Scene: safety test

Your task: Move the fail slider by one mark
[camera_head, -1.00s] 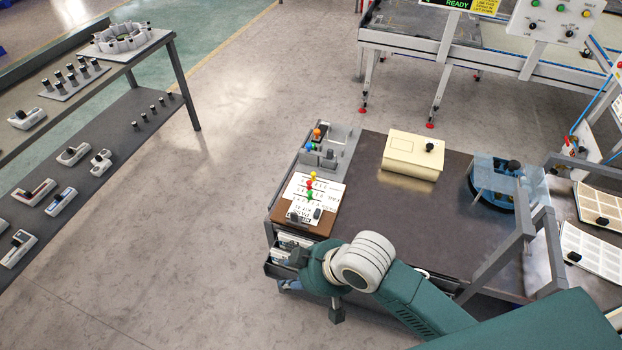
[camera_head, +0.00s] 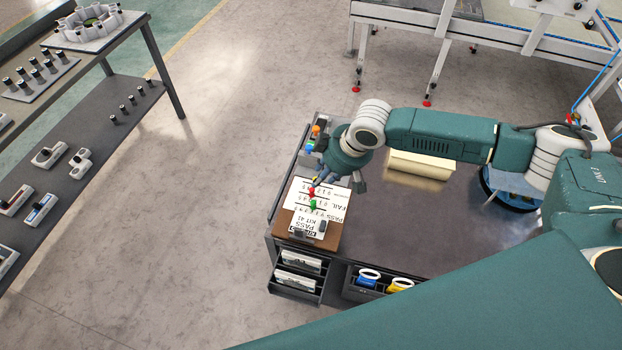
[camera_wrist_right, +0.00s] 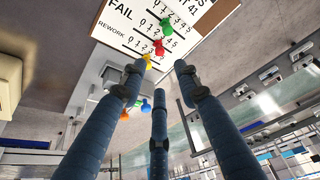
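The white score board (camera_head: 325,197) lies at the left end of the dark table, with PASS, FAIL and REWORK rows. The red knob (camera_head: 311,191) is on the FAIL row and also shows in the right wrist view (camera_wrist_right: 159,46). The green knob (camera_head: 313,206) is on the PASS row. A yellow knob (camera_wrist_right: 148,62) is on the REWORK row, close to one fingertip in the picture; contact cannot be told. My right gripper (camera_wrist_right: 159,78) is open, its three fingers spread and empty, above the board's REWORK side. My left gripper is not in view.
Orange (camera_wrist_right: 125,115) and blue (camera_wrist_right: 146,107) knobs stand beyond the board. A cream box (camera_head: 420,166) is partly hidden behind my right arm. Open bins (camera_head: 300,285) sit below the table's front edge. The dark tabletop (camera_head: 400,220) right of the board is clear.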

